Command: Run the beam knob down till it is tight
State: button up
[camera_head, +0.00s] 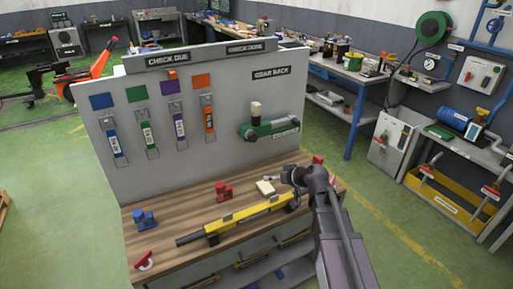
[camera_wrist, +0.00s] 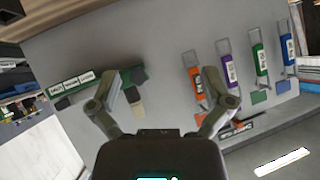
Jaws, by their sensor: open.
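A yellow beam (camera_head: 250,212) with a dark rod at its left end lies along the wooden bench top. Which part is its knob I cannot tell; my arm hides the area near the beam's right end. A red clamp-like piece (camera_head: 223,191) stands behind the beam, a blue one (camera_head: 145,219) at the left, and a red knob-like piece (camera_head: 145,260) at the front left corner. My gripper (camera_head: 290,176) is above the right part of the bench, near a small pale block (camera_head: 265,188). In the wrist view my gripper (camera_wrist: 161,95) is open and empty, facing the upright board.
The grey board (camera_head: 200,85) rises behind the bench, with several coloured hanging tags (camera_head: 180,125) and a green tool (camera_head: 270,129) at its right. The tool also shows in the wrist view (camera_wrist: 75,88). Another workbench (camera_head: 335,90) stands beyond.

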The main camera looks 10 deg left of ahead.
jog(key=w+a+t+y+b, duration=0.2)
jog(key=w+a+t+b, duration=0.15)
jog(key=w, duration=0.35)
jog(key=m+t+h+b, duration=0.1)
jog(key=m+t+b, duration=0.1)
jog(key=t+b, duration=0.2)
send_near(254, 138)
jog(key=shift+v, duration=1.3)
jog(key=shift+f, duration=0.1)
jog(key=x, duration=1.3)
jog(key=shift+w+a, duration=0.2)
jog(key=shift+w, duration=0.15)
